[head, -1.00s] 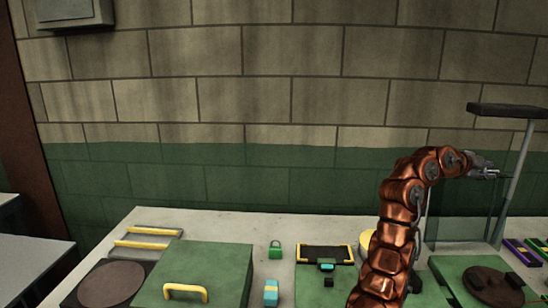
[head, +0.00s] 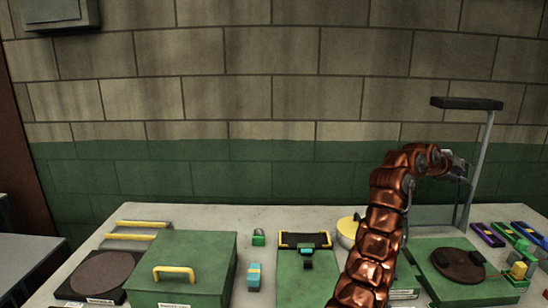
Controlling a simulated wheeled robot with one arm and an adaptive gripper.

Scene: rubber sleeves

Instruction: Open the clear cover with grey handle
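The clear cover (head: 430,214) is hard to make out against the green wall. A faint transparent panel shows behind my arm, at the back of the table near the grey post. Its grey handle cannot be told apart from my gripper. My gripper (head: 459,170) is raised above the back right of the table, beside the post. It is small and dark, so its fingers and any contact with the cover are unclear.
The post (head: 478,165) with a dark flat top stands just right of my gripper. A green box (head: 185,262) with a yellow handle is at left. A green base with a brown disc (head: 458,264) is at right.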

